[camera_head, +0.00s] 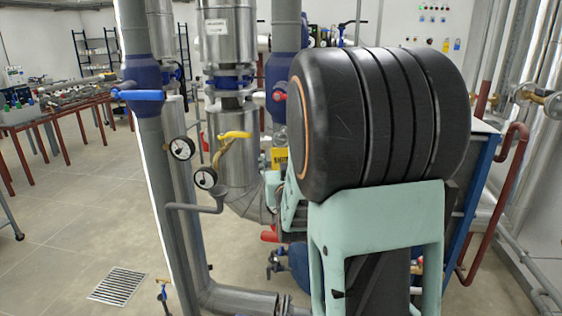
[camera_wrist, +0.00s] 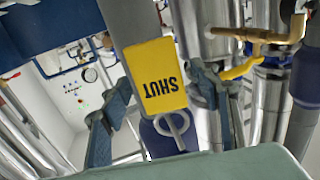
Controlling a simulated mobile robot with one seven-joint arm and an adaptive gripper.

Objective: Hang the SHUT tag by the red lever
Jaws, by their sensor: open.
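The yellow SHUT tag (camera_wrist: 160,80) shows between the two dark fingers of my gripper (camera_wrist: 162,84) in the wrist view. Its lettering is upside down there, and a pale ring (camera_wrist: 172,123) is at its lower end. The fingers stand apart on either side of it; I cannot tell its depth between them. The tag is small and partly covered in the head view (camera_head: 280,158). My gripper is mostly hidden behind my arm there. A red lever (camera_head: 269,234) shows low beside my arm; a red handle (camera_head: 279,95) sits higher on a pipe.
A grey pipe with a blue lever (camera_head: 138,95) stands left of my arm. Silver pipes crowd the gripper. Open floor (camera_head: 60,230) lies at left.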

